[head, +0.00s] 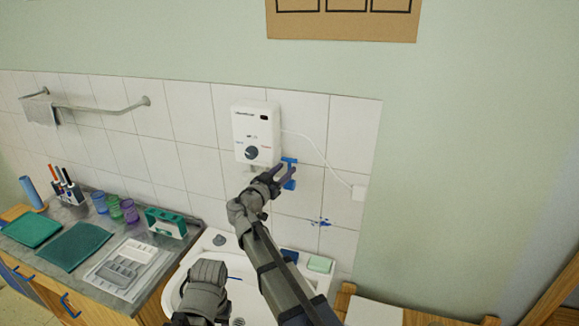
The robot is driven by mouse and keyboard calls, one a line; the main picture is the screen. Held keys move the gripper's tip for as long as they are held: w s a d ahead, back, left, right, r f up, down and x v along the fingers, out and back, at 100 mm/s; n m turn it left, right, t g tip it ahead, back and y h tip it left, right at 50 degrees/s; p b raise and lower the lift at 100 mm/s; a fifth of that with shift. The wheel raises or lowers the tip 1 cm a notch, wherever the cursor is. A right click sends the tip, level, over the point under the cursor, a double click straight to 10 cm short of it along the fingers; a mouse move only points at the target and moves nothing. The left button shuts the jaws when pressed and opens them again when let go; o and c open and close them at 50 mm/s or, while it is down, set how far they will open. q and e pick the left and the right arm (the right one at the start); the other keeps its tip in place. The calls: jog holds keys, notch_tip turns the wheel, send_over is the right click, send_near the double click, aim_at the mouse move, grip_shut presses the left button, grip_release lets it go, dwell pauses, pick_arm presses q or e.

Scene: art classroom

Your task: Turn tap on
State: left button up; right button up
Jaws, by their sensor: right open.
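A white wall-mounted water heater box (257,126) hangs on the tiles above the sink. It has a dark round knob (251,153) near its lower edge. My right gripper (284,171) is open, just below and right of the box. Its fingers are at a blue fitting (290,162) on the wall; I cannot tell whether they touch it. My right arm covers the wall below the box, and I cannot make out a spout. The white sink (183,276) lies below, partly covered by my arms. My left gripper's fingers do not show.
A grey counter (100,238) on the left holds green mats (74,246), cups (130,211), a white tray (126,264) and a green box (165,223). A green soap bar (320,264) lies at the sink's right. A towel rail (100,110) is on the wall.

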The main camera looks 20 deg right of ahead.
aim_at(289, 165)
jog(key=shift+x, duration=1.85)
jog(key=shift+c, duration=0.2)
grip_shut()
